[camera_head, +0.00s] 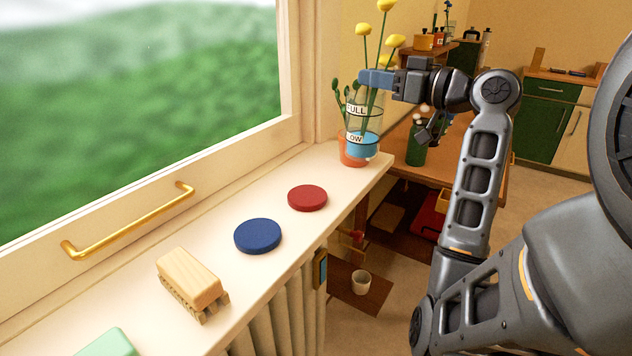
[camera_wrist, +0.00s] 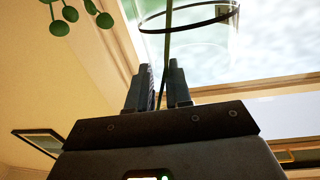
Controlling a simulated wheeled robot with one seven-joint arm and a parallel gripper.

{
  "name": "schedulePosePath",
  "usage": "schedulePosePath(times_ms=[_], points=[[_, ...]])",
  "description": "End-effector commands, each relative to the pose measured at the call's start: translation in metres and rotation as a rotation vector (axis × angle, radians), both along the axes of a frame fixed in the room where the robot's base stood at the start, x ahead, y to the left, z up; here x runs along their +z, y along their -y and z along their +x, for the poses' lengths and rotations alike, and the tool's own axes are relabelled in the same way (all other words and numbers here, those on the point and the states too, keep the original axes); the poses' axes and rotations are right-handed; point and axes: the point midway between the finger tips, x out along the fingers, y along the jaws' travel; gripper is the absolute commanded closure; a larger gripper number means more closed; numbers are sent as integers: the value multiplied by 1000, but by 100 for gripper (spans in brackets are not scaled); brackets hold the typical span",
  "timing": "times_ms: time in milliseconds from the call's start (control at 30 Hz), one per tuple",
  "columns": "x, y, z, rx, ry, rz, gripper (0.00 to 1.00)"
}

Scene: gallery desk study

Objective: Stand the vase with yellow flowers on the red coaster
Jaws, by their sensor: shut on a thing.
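The clear glass vase (camera_head: 377,118) holds yellow flowers and blue water and carries FULL and LOW labels. It is at the far end of the windowsill, overlapping a terracotta pot (camera_head: 344,152); I cannot tell whether its base touches the sill. My gripper (camera_head: 372,80) is shut at the vase's upper part, with the stems beside it. In the wrist view, a green stem and the vase's glass with a dark ring (camera_wrist: 190,29) show beyond the fingers (camera_wrist: 159,88). The exact contact is unclear. The red coaster (camera_head: 307,197) lies bare on the sill, nearer than the vase.
A blue coaster (camera_head: 258,235), a wooden brush (camera_head: 190,280) and a green object (camera_head: 107,344) lie nearer along the sill (camera_head: 215,217). The window with its brass handle (camera_head: 128,224) bounds the left. The pot's plant has green leaves (camera_wrist: 71,14). A green bottle (camera_head: 416,150) stands beyond the sill.

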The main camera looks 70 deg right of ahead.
Motion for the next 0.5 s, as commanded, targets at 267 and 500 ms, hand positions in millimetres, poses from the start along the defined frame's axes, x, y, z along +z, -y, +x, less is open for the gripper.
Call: schedulePosePath(times_ms=[267,500], points=[[-28,-9,50,3,0,2,100],[-55,-16,93,2,1,2,100]])
